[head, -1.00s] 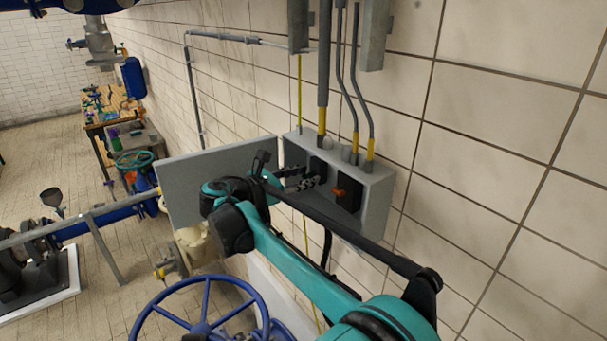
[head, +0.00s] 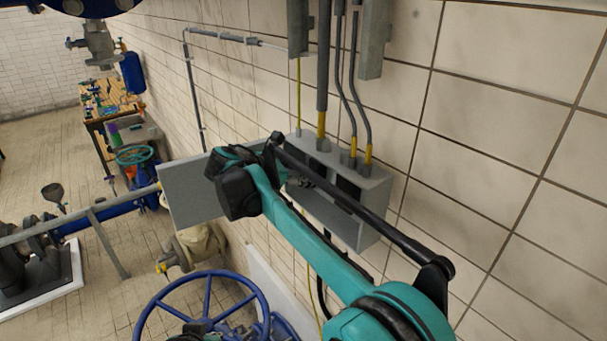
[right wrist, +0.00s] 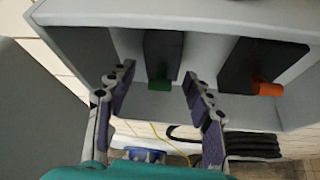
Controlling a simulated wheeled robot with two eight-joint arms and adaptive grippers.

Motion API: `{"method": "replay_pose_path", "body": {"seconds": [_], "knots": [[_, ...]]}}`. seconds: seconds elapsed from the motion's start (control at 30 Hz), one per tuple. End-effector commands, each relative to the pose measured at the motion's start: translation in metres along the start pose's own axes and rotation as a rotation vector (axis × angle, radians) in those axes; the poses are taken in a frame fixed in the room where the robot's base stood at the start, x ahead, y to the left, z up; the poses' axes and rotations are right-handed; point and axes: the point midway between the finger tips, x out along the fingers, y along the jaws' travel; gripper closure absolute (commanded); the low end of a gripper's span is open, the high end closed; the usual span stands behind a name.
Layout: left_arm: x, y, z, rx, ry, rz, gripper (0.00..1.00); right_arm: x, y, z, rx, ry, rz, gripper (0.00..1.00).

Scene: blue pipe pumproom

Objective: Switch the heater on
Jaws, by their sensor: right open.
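A grey electrical box (head: 376,213) hangs on the tiled wall with its door (head: 185,200) swung open to the left. In the right wrist view, the open box (right wrist: 205,12) holds dark switch blocks, one with a green switch (right wrist: 160,85) and one with an orange switch (right wrist: 266,88). My right gripper (right wrist: 158,82) is open, with its fingertips to the left and right of the green switch; I cannot tell whether they touch it. The orange switch is to the right of the fingers. In the head view my arm hides the gripper and the switches. My left gripper is not in view.
Conduits (head: 323,75) enter the box from above. A blue handwheel (head: 207,305) stands low in front, left of my arm. A pipe (head: 80,225) runs at left, and a workbench (head: 112,105) is at the far left. The wall right of the box is bare.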

Motion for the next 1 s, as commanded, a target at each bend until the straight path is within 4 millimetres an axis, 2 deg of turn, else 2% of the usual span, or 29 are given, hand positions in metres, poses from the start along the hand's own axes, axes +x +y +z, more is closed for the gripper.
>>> {"method": "replay_pose_path", "body": {"seconds": [0.17,0.5,0.63,0.8,1.0], "knots": [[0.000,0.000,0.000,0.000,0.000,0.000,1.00,-0.012,0.000,-0.001,-0.002,0.001,0.001,0.48],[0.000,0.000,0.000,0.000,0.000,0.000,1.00,-0.083,0.001,-0.001,-0.002,0.001,0.003,0.48],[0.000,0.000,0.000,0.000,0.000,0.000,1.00,-0.104,0.001,-0.001,-0.002,0.001,0.002,0.48],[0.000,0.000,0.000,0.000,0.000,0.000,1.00,-0.118,0.001,0.000,-0.001,0.000,0.001,0.48],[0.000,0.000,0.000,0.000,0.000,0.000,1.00,-0.120,0.001,0.000,0.000,0.000,0.000,0.48]]}}
